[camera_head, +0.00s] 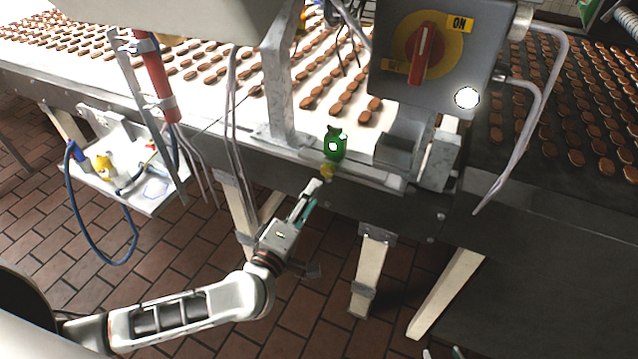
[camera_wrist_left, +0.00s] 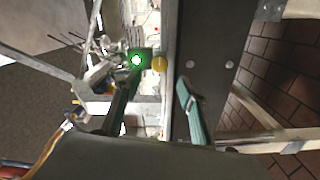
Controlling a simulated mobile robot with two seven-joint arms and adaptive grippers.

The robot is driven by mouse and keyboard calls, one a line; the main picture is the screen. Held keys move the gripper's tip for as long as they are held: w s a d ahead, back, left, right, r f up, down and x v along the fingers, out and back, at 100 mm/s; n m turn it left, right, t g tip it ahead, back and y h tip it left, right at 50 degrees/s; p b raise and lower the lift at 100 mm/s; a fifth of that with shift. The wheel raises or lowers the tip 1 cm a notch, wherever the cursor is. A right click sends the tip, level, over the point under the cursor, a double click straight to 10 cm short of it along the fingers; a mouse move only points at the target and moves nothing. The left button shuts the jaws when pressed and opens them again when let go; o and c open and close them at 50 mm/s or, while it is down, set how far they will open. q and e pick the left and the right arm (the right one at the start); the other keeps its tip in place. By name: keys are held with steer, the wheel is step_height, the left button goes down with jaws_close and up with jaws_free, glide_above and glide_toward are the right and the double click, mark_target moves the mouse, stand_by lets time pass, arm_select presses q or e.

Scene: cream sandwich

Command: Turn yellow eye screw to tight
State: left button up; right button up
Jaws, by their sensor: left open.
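The yellow eye screw (camera_head: 327,170) sits on the conveyor's side edge, just below a green lit part (camera_head: 335,145). In the left wrist view the yellow eye screw (camera_wrist_left: 159,64) appears as a small round yellow piece. My left gripper (camera_head: 309,194) is open just below and left of the screw. In the wrist view its two teal fingers (camera_wrist_left: 158,82) stand apart, with the screw showing between and just beyond their tips. Two small pale tips at the bottom edge of the head view seem to be my right gripper (camera_head: 442,354); the remainder is cut off.
The conveyor (camera_head: 480,215) carries rows of brown pieces. A grey switch box (camera_head: 440,85) with a red knob (camera_head: 422,52) hangs above, right of the screw. A metal upright (camera_head: 279,85) stands to the left. A small shelf (camera_head: 150,200) with a blue hose is at left. Brick floor lies below.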

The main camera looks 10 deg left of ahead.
arm_select(q)
steer(key=s, duration=0.3)
steer(key=shift+s+a, duration=0.3)
steer(key=shift+a, duration=0.1)
